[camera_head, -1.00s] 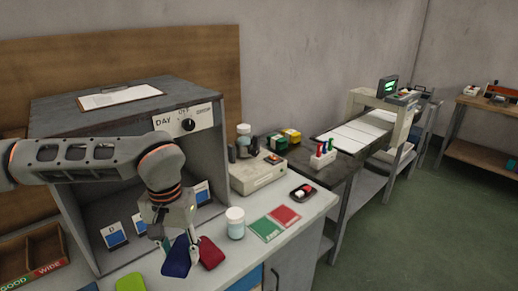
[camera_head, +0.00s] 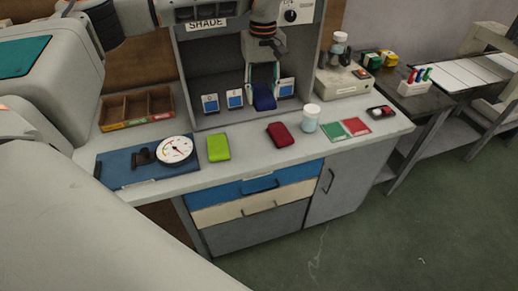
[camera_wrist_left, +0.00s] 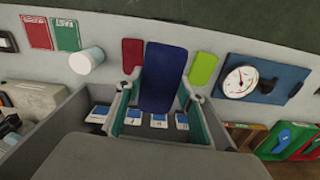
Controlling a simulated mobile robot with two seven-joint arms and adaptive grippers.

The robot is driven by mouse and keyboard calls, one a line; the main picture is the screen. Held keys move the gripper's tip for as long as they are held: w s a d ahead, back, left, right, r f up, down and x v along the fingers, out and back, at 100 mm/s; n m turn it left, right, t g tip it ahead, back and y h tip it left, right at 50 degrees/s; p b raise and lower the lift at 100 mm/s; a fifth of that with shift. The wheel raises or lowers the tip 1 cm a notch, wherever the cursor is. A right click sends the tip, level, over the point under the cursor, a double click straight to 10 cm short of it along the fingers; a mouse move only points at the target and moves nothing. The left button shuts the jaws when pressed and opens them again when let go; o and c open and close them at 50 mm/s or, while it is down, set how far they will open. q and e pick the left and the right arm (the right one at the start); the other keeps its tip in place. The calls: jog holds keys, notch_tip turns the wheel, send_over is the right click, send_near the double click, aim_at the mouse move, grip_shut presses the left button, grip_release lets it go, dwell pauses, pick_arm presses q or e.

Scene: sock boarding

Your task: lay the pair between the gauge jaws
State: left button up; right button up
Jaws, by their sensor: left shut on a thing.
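My left gripper (camera_head: 263,78) is shut on a navy blue folded pair (camera_head: 264,98). It holds the pair at the mouth of the shade booth, in front of the shade cards. The left wrist view shows the navy pair (camera_wrist_left: 163,78) between the two fingers. The gauge is a blue board (camera_head: 120,172) with a round white dial (camera_head: 174,149) and dark jaws (camera_head: 143,156), on the bench to the left of the gripper. Nothing shows between the jaws. The dial also shows in the left wrist view (camera_wrist_left: 240,81). My right gripper is out of view.
A lime green pair (camera_head: 218,148) lies right of the gauge and a red pair (camera_head: 280,135) further right. A white-lidded jar (camera_head: 311,118) and green and red cards (camera_head: 346,129) follow. A divided wooden tray (camera_head: 137,108) stands behind the gauge. The booth (camera_head: 200,70) walls flank the gripper.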

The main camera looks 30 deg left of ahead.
aim_at(261, 148)
pick_arm(q)
jog(key=shift+w+a+r, duration=0.1)
jog(key=shift+a+r, duration=0.05)
jog(key=shift+r, duration=0.05)
jog(key=shift+f+n, duration=0.1)
jog(key=shift+n, duration=0.2)
notch_tip(261, 148, down, 20)
jog(key=shift+a+r, duration=0.1)
jog(key=shift+r, duration=0.05)
jog(key=o, duration=0.8)
